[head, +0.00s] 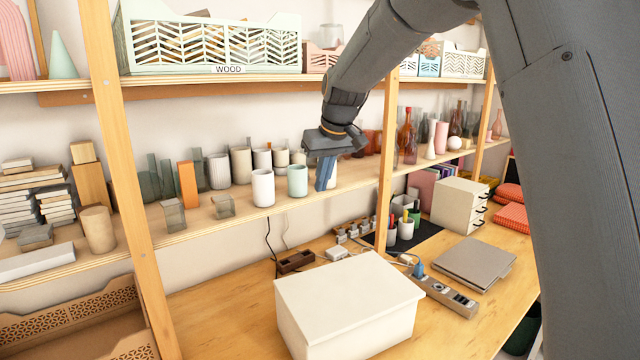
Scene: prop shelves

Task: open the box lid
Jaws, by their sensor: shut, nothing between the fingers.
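A cream-white box (350,332) stands on the wooden desk at the bottom middle of the head view. Its flat lid (347,288) lies closed on top. My gripper (325,186) is shut and empty. It points downward in front of the middle shelf, above and behind the box in the picture, and apart from the lid. The box's far side and underside are hidden.
A wooden post (386,165) rises just right of my gripper. Cups, including a mint one (297,181), stand on the shelf behind it. A power strip (450,292) and a closed grey laptop (474,262) lie right of the box. Bare desk (225,305) is at its left.

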